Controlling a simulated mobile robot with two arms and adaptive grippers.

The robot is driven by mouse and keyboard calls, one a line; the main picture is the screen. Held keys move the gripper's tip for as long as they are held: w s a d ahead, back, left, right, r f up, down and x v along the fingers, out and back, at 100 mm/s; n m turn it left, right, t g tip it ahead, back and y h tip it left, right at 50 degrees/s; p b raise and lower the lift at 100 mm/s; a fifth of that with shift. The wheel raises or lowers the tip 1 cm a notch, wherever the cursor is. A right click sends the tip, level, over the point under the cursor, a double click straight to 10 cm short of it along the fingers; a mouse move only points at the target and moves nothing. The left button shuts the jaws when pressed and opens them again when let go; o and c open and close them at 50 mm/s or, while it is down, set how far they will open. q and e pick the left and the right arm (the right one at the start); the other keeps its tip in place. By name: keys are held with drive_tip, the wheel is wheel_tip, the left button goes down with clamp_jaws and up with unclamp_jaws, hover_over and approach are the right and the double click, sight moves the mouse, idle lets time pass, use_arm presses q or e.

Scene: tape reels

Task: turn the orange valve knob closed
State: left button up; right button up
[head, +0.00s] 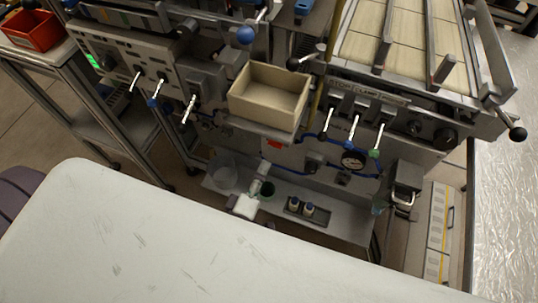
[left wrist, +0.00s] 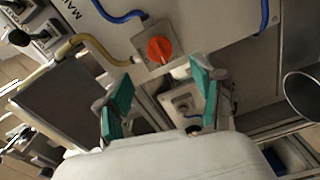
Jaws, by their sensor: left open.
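The orange valve knob (left wrist: 160,48) sits on a square grey plate on the machine panel, ahead of my left gripper in the left wrist view. In the head view it is a small orange-red patch (head: 273,143) under the cream box. My left gripper (left wrist: 162,82) is open, with its teal finger pads apart and nothing between them. The knob lies beyond the gap between the fingertips, and the gripper appears apart from it. In the head view the gripper (head: 256,190) is small, below the knob, and its fingers are hard to make out. My right gripper is not in view.
A yellow hose (left wrist: 92,42) and a blue hose (left wrist: 118,15) run near the knob. A cream box (head: 268,100) projects above it. A clear container (head: 222,172) and a tray with small bottles (head: 306,211) stand on the lower shelf. White-handled levers (head: 353,128) are to the right.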

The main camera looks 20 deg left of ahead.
use_arm(q)
drive_tip(key=s, duration=0.3)
drive_tip(key=shift+s, duration=0.25)
drive_tip(key=s+a+f+m+g+h+p, duration=0.1)
drive_tip(key=s+f+m+g, duration=0.4)
drive_tip(key=f, duration=0.6)
drive_tip(key=a+f+m+g+h+p, duration=0.1)
drive_tip(key=f+m+g+p, duration=0.15)
drive_tip(key=f+m, duration=0.6)
drive_tip(key=s+a+f+m+g+y, duration=0.1)
drive_tip(key=s+a+f+g, duration=0.1)
drive_tip(key=s+f, duration=0.3)
drive_tip(key=s+a+f+m+g+p, duration=0.1)
drive_tip(key=s+a+f+m+g, duration=0.1)
drive_tip(key=s+f, duration=0.4)
drive_tip(key=s+a+f+m+g+y, duration=0.1)
drive_tip(key=s+a+f+g, duration=0.3)
drive_tip(key=s, duration=0.5)
drive_tip(key=shift+s+f+g+y, duration=0.2)
drive_tip(key=shift+f+g+y, duration=0.1)
drive_tip(key=shift+f+g, duration=0.5)
drive_tip(key=shift+m, duration=0.25)
